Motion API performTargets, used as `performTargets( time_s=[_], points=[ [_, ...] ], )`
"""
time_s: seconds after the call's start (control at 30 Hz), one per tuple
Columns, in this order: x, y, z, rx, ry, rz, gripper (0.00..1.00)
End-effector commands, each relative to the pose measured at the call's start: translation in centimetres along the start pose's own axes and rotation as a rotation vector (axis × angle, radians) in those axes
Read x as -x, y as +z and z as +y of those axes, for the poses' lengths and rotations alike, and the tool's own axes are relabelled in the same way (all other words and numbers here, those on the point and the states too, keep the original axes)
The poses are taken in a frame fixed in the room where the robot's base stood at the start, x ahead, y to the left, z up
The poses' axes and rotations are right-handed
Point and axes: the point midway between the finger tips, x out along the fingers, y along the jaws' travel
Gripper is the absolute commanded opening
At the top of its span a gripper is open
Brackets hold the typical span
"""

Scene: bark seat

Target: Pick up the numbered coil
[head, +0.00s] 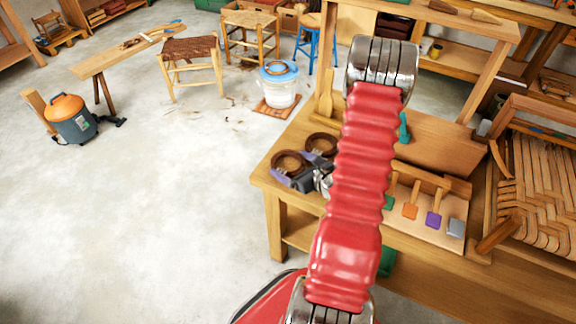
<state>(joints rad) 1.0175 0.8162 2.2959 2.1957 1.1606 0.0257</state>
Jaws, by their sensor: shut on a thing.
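Two dark brown ring-shaped coils show at the left end of the wooden workbench (262,172). The nearer left coil (285,157) is at my gripper (292,175), and the other coil (322,141) is just behind it to the right. My gripper has purple-tipped fingers and is shut on the nearer left coil. Whether that coil touches the bench or is slightly above it, I cannot tell. No number is legible on either coil. My red ribbed arm hides part of the bench and the wrist side of the gripper.
A board with colored tags (432,219) lies right of my arm on the bench. A woven-seat chair (530,185) stands at far right. A white bucket with blue rim (280,88), a stool (191,58) and an orange-topped vacuum (70,118) stand on the floor. Left floor is open.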

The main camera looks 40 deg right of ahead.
Motion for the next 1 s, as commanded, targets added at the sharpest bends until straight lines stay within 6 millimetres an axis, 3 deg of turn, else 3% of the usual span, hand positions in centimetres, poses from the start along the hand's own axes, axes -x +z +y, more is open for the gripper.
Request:
performTargets(
  time_s=[0.37,1.0],
  points=[
    [0.4,1.0,-0.1,0.001,-0.001,-0.002,0.71],
    [3.3,8.1,-0.1,0.002,-0.001,-0.002,0.71]
  ],
)
